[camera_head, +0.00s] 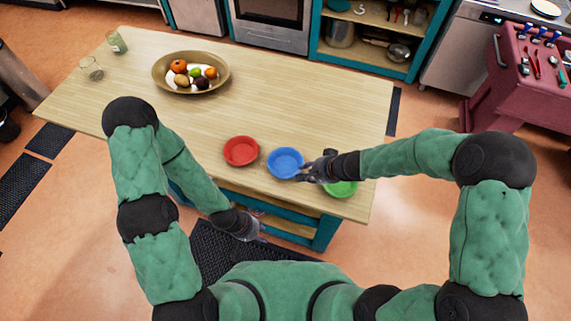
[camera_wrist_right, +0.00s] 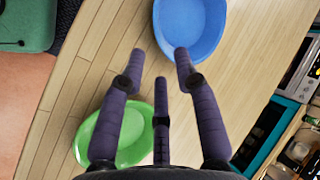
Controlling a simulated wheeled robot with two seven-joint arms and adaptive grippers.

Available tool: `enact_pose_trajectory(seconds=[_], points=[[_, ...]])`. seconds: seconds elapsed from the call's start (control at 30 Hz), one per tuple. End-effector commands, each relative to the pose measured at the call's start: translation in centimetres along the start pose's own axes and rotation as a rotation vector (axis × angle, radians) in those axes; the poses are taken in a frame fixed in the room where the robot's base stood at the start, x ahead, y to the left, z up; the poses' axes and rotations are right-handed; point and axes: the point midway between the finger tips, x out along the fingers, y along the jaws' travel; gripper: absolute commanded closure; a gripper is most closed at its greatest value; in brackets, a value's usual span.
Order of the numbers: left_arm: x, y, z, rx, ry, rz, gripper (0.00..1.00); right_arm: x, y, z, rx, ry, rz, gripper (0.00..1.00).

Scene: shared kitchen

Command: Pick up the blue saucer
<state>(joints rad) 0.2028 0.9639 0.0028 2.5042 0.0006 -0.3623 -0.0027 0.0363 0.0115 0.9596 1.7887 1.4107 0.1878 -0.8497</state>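The blue saucer (camera_head: 285,163) lies on the wooden table, between a red saucer (camera_head: 241,151) and a green saucer (camera_head: 342,188). My right gripper (camera_head: 306,172) is at the right edge of the blue saucer. In the right wrist view its fingers (camera_wrist_right: 160,54) are spread apart with nothing between them, pointing at the blue saucer (camera_wrist_right: 190,25). One fingertip overlaps the saucer's near rim there; I cannot tell whether it touches. My left gripper (camera_head: 260,232) hangs low beside the table's front edge, too small to tell open from shut.
The green saucer also shows beneath my right gripper in the wrist view (camera_wrist_right: 134,145). A fruit bowl (camera_head: 160,82) and two glasses (camera_head: 91,68) (camera_head: 117,42) stand toward the far left of the table (camera_head: 290,105). The table's middle is clear.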

Motion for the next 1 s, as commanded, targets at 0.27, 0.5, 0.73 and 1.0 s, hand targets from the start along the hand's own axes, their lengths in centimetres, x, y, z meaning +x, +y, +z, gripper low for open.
enact_pose_trajectory(seconds=[0.27, 0.5, 0.73, 1.0], points=[[0.5, -0.2, -0.1, 0.0, 0.002, 0.0, 0.6, 2.1, 0.1, -0.1, 0.0, -0.001, 0.001, 0.68], [1.1, -0.4, -0.1, 0.0, 0.002, 0.0, 0.6, 5.4, 0.1, -0.2, 0.0, -0.001, 0.0, 0.68], [1.2, -0.4, -0.1, 0.0, 0.002, 0.0, 0.6, 6.0, 0.1, -0.3, -0.001, 0.0, 0.0, 0.68], [1.2, -0.4, -0.1, 0.0, 0.002, 0.0, 0.6, 6.0, 0.1, -0.3, -0.001, 0.0, 0.0, 1.0]])
